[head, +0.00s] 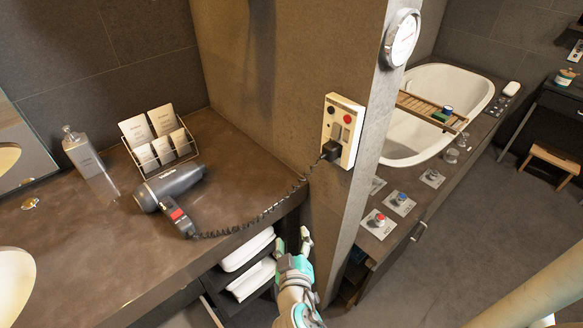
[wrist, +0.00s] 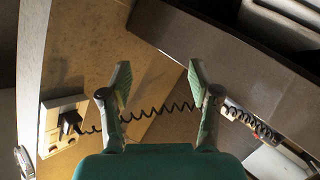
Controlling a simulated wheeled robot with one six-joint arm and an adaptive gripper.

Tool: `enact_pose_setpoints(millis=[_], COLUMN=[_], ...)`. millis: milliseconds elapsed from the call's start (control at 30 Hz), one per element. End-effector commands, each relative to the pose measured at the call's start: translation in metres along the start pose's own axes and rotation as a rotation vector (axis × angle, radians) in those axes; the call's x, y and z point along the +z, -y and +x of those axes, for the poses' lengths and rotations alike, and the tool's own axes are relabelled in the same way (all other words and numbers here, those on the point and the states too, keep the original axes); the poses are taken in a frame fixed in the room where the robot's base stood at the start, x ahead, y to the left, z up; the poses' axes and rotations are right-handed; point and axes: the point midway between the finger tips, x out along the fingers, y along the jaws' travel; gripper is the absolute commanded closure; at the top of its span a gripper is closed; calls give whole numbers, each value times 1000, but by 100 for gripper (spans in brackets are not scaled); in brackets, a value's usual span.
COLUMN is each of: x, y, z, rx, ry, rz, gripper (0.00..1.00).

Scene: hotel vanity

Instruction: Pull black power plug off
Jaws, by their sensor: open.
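The black power plug (head: 330,151) sits in the lower part of a cream wall panel (head: 339,126) on the end of the partition wall. In the wrist view the plug (wrist: 70,121) is at the left, seated in the panel (wrist: 49,136). A black coiled cord (head: 262,214) runs from the plug to a grey hair dryer (head: 175,185) lying on the counter. My gripper (head: 293,240) is below the plug, in front of the counter edge. It is open, with nothing between its fingers (wrist: 158,68), and is apart from the plug. The cord passes behind the fingers in the wrist view.
The brown counter (head: 85,235) holds a card rack (head: 158,150) and a bottle (head: 84,152). White towels (head: 247,252) lie on shelves beneath. A round dial (head: 401,38) is on the wall's edge above the panel. A bathtub (head: 455,85) stands beyond the wall.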

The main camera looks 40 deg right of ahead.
Motion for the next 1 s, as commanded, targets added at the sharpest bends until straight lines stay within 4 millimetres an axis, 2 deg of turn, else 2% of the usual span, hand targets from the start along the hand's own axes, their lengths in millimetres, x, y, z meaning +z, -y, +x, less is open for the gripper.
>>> enact_pose_setpoints(millis=[33,233,367,500,700,867,1000], x=[-19,-79,-117,-153,-186,-196,-195], y=[-6,-40,-64,-87,-107,-113,-118], z=[8,24,21,8,-15,-26,-24], rx=[56,302,463,627,797,861,876], ry=[0,30,52,79,115,132,136], rz=[24,148,263,407,586,660,675], gripper=[38,38,38,38,38,38,38])
